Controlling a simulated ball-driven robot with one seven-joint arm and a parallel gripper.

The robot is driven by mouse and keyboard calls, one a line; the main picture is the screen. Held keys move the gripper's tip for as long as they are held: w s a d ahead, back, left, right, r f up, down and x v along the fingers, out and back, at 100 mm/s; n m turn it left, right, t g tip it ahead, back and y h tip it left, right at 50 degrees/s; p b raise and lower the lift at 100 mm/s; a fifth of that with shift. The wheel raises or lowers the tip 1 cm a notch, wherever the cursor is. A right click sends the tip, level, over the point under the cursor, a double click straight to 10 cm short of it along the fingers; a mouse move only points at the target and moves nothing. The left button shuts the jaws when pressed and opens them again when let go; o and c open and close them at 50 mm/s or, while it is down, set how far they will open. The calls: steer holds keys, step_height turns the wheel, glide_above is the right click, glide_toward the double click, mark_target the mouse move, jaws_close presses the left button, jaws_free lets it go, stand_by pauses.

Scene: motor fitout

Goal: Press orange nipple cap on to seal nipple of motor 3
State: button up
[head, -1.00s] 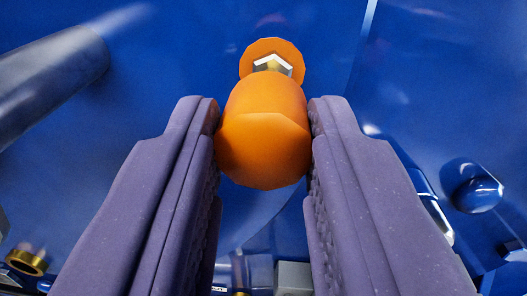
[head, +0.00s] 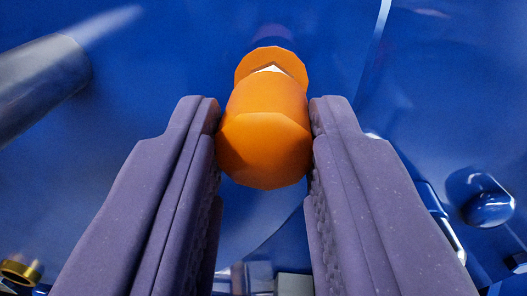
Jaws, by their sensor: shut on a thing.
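The orange nipple cap (head: 264,133) is held between the two purple fingers of my gripper (head: 264,135), in the middle of the head view. An orange flange or ring (head: 272,64) shows just beyond the cap's far end, with a small pale sliver of the metal nipple (head: 270,69) between them. The cap hides most of the nipple. I cannot tell whether the cap touches it. Behind them is the blue motor housing (head: 215,65).
A grey cylindrical shaft (head: 42,88) juts in at the upper left. A brass ring (head: 21,271) lies at the lower left. A rounded blue knob (head: 490,208) is at the right. Grey and dark fittings (head: 294,284) show below, between the fingers.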

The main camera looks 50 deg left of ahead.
steer(key=shift+w+a+b, duration=0.4)
steer(key=shift+w+a, duration=0.1)
steer(key=shift+a, duration=0.05)
steer(key=o, duration=1.1)
steer(key=shift+c, duration=0.2)
steer(key=p+v, duration=0.2)
steer(key=v, duration=0.5)
steer(key=shift+s+d, duration=0.25)
steer(key=shift+d, duration=0.05)
